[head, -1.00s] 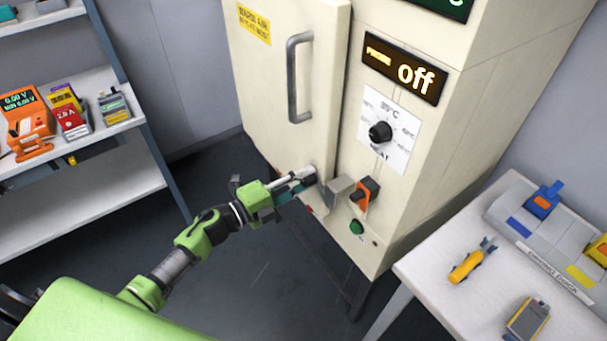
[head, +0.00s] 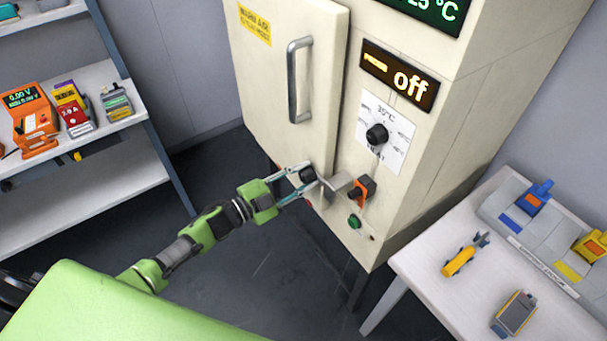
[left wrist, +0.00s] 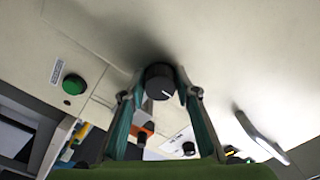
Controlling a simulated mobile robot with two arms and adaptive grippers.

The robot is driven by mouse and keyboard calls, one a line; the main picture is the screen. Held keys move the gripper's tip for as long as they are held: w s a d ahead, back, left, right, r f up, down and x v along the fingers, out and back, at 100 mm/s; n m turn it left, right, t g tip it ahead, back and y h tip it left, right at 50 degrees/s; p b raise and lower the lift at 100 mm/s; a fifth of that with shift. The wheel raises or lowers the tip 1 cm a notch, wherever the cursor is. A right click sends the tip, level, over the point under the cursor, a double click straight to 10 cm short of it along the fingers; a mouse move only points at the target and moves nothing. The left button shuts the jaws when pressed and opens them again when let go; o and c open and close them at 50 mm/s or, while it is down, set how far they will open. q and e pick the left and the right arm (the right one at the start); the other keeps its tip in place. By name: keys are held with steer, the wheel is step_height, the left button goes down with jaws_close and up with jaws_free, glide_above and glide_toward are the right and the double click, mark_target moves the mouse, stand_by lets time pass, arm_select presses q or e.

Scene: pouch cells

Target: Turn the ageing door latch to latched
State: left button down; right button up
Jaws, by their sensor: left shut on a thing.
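The ageing door latch has a round black knob (head: 307,174) low on the cream cabinet door (head: 283,85). A grey metal piece (head: 338,185) sits just right of it, by the door's edge. My left gripper (head: 304,180) is shut on the knob, with one finger on each side. In the left wrist view the knob (left wrist: 158,80) sits between the fingertips and shows a short white mark on its face. The fingers partly hide the latch in the head view, so I cannot tell its exact position. My right gripper is not in view.
Right of the latch are an orange-and-black switch (head: 361,190), a green button (head: 354,221) and a heat dial (head: 377,134). The door handle (head: 293,80) is above. A display (head: 400,75) reads "off". A white table (head: 420,270) stands right, shelves (head: 110,185) left.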

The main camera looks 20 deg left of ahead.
arm_select(q)
steer(key=shift+d+n, duration=0.15)
steer(key=shift+n, duration=0.15)
steer(key=c, duration=1.6)
jaws_free()
steer(key=shift+r, duration=0.1)
steer(key=shift+s+a, duration=0.2)
steer(key=v, duration=1.1)
steer(key=shift+s+a, duration=0.15)
steer(key=shift+s, duration=0.1)
